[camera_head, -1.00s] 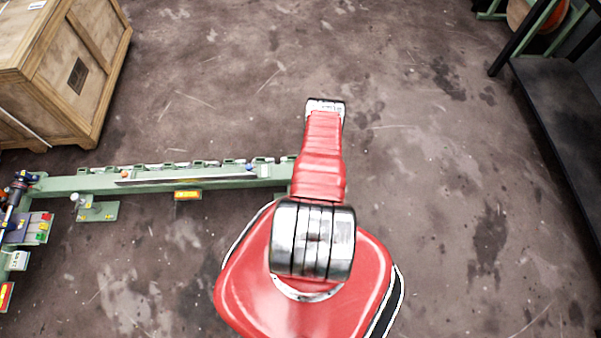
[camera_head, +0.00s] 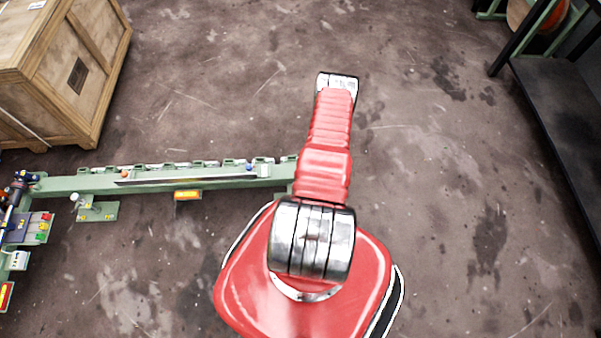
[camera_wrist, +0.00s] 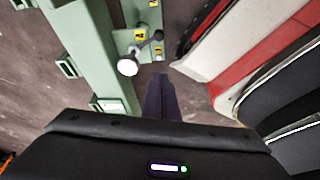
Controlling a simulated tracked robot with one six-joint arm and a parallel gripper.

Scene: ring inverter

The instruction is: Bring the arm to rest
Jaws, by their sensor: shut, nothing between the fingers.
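My red arm reaches forward from my base in the head view, where my gripper is hidden. In the wrist view my gripper (camera_wrist: 159,82) shows as dark fingers lying together, with nothing between them. The lever sits by a green plate with yellow labels, next to a green beam (camera_wrist: 92,45).
The long green rail (camera_head: 95,183) runs left from beside my base. A machine with coloured buttons (camera_head: 38,226) stands at its left end. A wooden crate (camera_head: 85,70) is at upper left and a dark bench (camera_head: 555,105) at right. Floor ahead and right is clear.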

